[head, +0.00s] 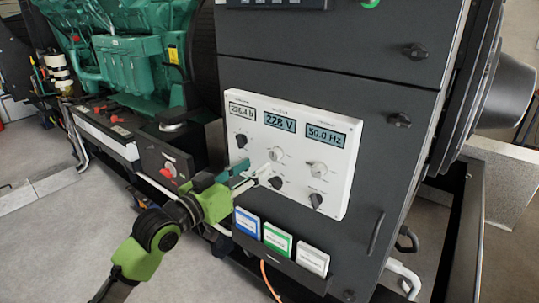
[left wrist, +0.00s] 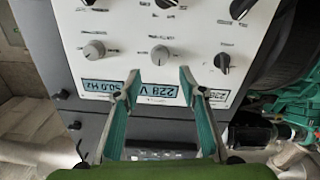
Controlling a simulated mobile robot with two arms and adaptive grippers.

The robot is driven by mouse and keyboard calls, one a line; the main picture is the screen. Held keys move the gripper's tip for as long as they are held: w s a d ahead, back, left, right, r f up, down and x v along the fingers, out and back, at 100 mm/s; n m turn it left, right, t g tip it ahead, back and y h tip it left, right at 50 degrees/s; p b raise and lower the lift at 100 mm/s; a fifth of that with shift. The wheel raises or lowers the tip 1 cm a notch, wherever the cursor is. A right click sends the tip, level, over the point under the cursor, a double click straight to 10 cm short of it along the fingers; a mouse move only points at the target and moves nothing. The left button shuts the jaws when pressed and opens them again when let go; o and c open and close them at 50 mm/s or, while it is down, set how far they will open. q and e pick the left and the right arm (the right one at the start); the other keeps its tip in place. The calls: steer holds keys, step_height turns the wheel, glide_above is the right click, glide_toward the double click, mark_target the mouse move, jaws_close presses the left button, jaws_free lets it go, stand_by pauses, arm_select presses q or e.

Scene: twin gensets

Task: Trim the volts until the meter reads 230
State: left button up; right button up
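The white control panel (head: 340,190) is on the front of a dark cabinet. Its middle display (head: 281,122) reads 228 V; it shows upside down in the left wrist view (left wrist: 155,90). Below that display is a pale grey knob (head: 276,154), seen in the left wrist view (left wrist: 159,55). I cannot see contact. My right gripper is not in view.
Another grey knob (head: 317,168) sits to the right, with black knobs (head: 276,182) (head: 315,200) (head: 241,141) around. Other displays (head: 326,135) (head: 242,110) flank the volts. A rack of coloured cards (head: 277,238) hangs below. The green engine (head: 130,60) stands left.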

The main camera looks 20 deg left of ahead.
mark_target(273, 156)
arm_select(q)
steer(key=p+x, duration=0.1)
steer(key=x, duration=0.6)
jaws_close()
